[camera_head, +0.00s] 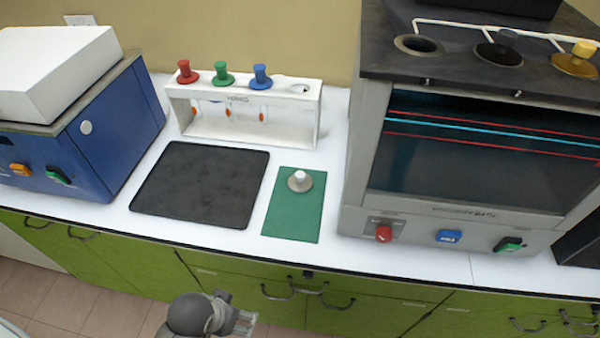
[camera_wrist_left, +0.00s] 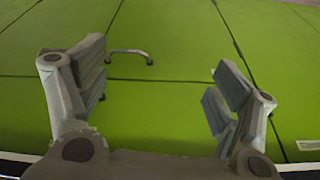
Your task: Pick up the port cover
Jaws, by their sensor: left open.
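The port cover (camera_head: 300,181), a grey disc with a white knob on top, sits on the upper part of a green mat (camera_head: 290,222) on the white counter. My left gripper (camera_head: 243,322) is at the bottom of the head view, in front of the counter, well short of the cover and apart from it. In the left wrist view my left gripper (camera_wrist_left: 158,82) is open and empty, with only green cabinet fronts beyond it. The cover is not in that view. My right gripper is not in view.
A machine (camera_head: 450,220) stands right of the mat, with an open port (camera_head: 418,45) and two covered ports on top. A black mat (camera_head: 200,184) lies left. A white rack (camera_head: 250,124) with red, green and blue-topped tubes stands behind. A blue device (camera_head: 110,130) is far left.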

